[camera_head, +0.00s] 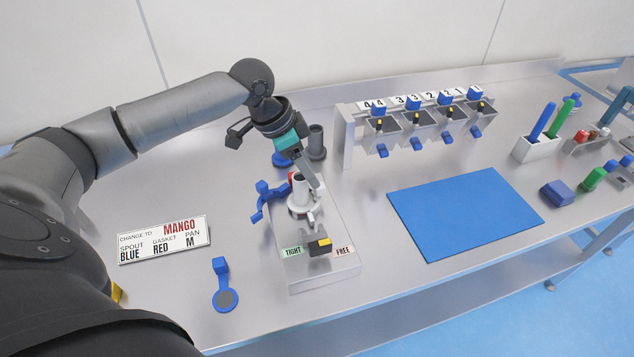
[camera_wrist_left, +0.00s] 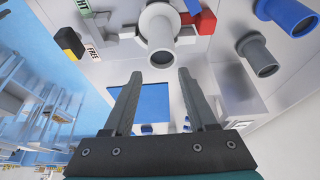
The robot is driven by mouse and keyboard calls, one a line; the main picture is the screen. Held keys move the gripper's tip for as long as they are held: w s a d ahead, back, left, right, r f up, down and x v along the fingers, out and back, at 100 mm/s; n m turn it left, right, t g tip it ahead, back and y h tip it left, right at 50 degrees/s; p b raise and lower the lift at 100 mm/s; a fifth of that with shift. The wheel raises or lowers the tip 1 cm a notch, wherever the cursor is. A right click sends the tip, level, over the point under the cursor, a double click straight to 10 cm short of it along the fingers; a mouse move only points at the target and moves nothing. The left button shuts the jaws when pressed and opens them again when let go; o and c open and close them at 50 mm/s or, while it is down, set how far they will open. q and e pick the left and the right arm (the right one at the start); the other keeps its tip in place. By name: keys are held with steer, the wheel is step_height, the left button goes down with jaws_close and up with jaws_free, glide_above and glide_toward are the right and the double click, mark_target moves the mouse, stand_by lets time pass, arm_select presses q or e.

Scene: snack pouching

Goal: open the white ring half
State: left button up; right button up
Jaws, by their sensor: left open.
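A pale grey upright tube (camera_head: 300,190) stands on the fixture block (camera_head: 325,277), with a whitish ring (camera_head: 299,211) around its foot. I cannot make out the split between ring halves. A blue part (camera_head: 262,200) is at its left and a small red part (camera_head: 291,177) beside its top; the red part also shows in the wrist view (camera_wrist_left: 206,22). My left gripper (camera_head: 310,178) is above and close to the tube, fingers pointing down. In the wrist view its open fingers (camera_wrist_left: 160,74) have nothing between them; the tube (camera_wrist_left: 160,32) is just beyond the tips. My right gripper is not in view.
A black and yellow lever (camera_head: 319,244) sits between TIGHT and FREE labels. Grey (camera_head: 317,143) and blue (camera_head: 283,158) tubes stand behind. A sign (camera_head: 163,239) and blue capped part (camera_head: 224,296) lie to the left. A blue mat (camera_head: 465,213) lies bare to the right.

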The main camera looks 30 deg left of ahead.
mark_target(315, 198)
arm_select(q)
steer(key=x, duration=0.5)
steer(key=shift+w+f, duration=0.1)
jaws_close()
stand_by(0.3)
stand_by(1.0)
